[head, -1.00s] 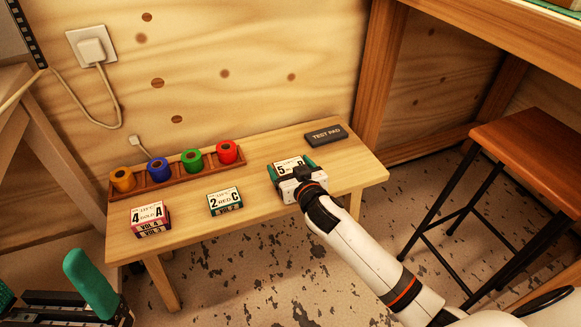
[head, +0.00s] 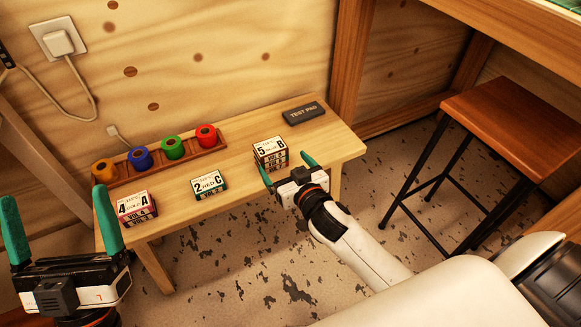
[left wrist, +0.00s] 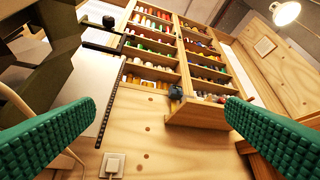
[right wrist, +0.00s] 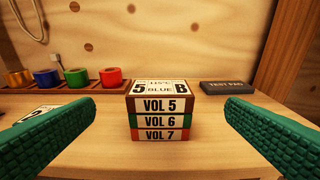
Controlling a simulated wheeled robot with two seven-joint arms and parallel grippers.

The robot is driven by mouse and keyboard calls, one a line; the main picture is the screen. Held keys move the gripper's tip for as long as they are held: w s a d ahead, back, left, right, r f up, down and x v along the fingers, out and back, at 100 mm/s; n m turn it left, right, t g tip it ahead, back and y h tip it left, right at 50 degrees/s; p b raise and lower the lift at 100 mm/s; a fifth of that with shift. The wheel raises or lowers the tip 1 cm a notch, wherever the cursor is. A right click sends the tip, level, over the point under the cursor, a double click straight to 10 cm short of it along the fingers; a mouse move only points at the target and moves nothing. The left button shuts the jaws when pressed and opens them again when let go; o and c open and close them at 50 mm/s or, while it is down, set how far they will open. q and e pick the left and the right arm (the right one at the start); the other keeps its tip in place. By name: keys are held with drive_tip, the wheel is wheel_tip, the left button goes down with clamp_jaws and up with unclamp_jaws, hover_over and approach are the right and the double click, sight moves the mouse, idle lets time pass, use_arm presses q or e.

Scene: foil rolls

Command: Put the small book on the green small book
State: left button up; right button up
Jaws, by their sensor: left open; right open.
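In the right wrist view a brown small book labelled VOL 5 (right wrist: 160,98) lies on a green small book labelled VOL 6 (right wrist: 160,121), with an orange-red VOL 7 book (right wrist: 160,135) beneath. The three are closely aligned. This stack, topped "5 B" (head: 268,148), is at the bench's right part in the head view. My right gripper (head: 286,162) is open in front of it; its fingers (right wrist: 161,102) are apart from the stack on both sides in the wrist view. My left gripper (head: 54,194) is open and empty at lower left, away from the books.
A dark-green-edged "2 C" book (head: 209,184) and a "4 A" stack (head: 138,206) are left on the bench (head: 240,200). A wooden rack (head: 185,162) holds several coloured rolls. A grey test pad (head: 303,113) lies behind. A stool (head: 515,115) stands right.

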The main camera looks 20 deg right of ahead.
use_arm(q)
drive_tip(key=shift+w+d+f+g+y, duration=0.1)
drive_tip(key=shift+w+f+g+y, duration=0.4)
drive_tip(key=shift+w+f+g, duration=0.3)
use_arm(e)
drive_tip(key=s+a+r+n+t+y, duration=0.1)
drive_tip(key=s+a+r+t+y, duration=0.1)
drive_tip(key=r, duration=0.6)
drive_tip(key=s+a+r+t+y, duration=0.2)
drive_tip(key=s+r+t, duration=0.2)
drive_tip(key=s+r, duration=0.3)
drive_tip(key=s+a+r+n+t+y, duration=0.1)
drive_tip(key=s+a+r+t+y, duration=0.1)
drive_tip(key=s+r, duration=0.3)
wheel_tip(320, 180, up, 5)
drive_tip(key=shift+a+f+n+t, duration=0.1)
drive_tip(key=shift+a+n+t, duration=0.2)
drive_tip(key=shift+t, duration=0.6)
use_arm(q)
drive_tip(key=shift+r, duration=0.15)
